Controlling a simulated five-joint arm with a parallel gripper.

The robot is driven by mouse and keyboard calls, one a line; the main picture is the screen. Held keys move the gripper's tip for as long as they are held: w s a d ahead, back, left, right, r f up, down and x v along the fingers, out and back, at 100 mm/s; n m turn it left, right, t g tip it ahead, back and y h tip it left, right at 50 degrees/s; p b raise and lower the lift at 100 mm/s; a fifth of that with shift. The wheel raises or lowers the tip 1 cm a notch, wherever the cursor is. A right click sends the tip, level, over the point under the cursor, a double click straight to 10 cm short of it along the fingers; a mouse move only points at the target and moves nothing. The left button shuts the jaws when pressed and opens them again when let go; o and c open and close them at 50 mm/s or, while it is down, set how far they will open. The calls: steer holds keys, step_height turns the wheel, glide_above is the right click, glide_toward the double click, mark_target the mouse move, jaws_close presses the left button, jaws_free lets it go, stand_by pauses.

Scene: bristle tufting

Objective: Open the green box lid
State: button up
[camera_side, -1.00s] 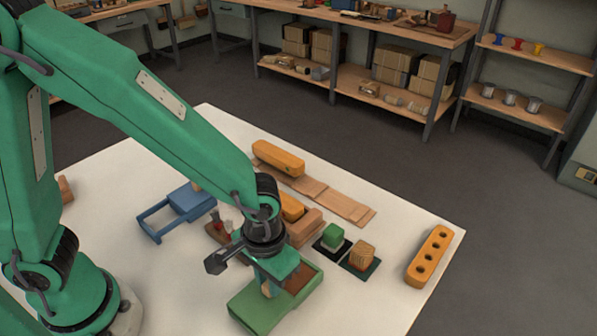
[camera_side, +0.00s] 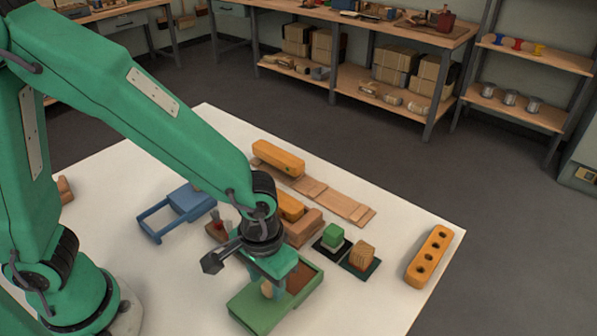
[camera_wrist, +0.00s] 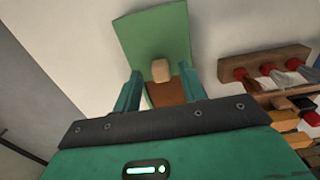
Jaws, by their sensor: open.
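The green box (camera_side: 312,289) stands near the front of the white table, below my gripper. Its green lid (camera_side: 250,309) covers the near-left part, and brown shows in the uncovered part at the right. In the wrist view the lid (camera_wrist: 150,35) spreads ahead of my fingers, with a pale wooden knob (camera_wrist: 160,70) on it. My gripper (camera_wrist: 160,82) is open, one finger on each side of the knob, with gaps showing. In the side view my gripper (camera_side: 270,284) is low over the box and partly hides the knob.
A wooden rack with red and white tufts (camera_wrist: 262,68) lies right of the box in the wrist view. Behind the box are wooden blocks (camera_side: 304,229) and a blue frame (camera_side: 190,203). A green-topped block (camera_side: 333,233) and yellow holed bar (camera_side: 429,256) are to the right.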

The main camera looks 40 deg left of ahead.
mark_target(265, 283)
steer(key=shift+r, duration=3.6)
steer(key=shift+a, duration=0.1)
steer(key=shift+w+a+r, duration=0.1)
steer(key=shift+a+r, duration=0.15)
steer(key=s+a+r+t, duration=0.1)
steer(key=a+r+t, duration=0.1)
steer(key=a, duration=0.4)
steer(key=s+a+r+t, duration=0.1)
steer(key=a+r, duration=0.4)
steer(key=a, duration=0.2)
steer(key=s+a+r+t, duration=0.1)
steer(key=a+r+t, duration=0.1)
steer(key=a, duration=0.5)
steer(key=shift+s+a+r+t, duration=0.2)
steer(key=shift+r+t, duration=0.1)
steer(key=shift+r, duration=0.55)
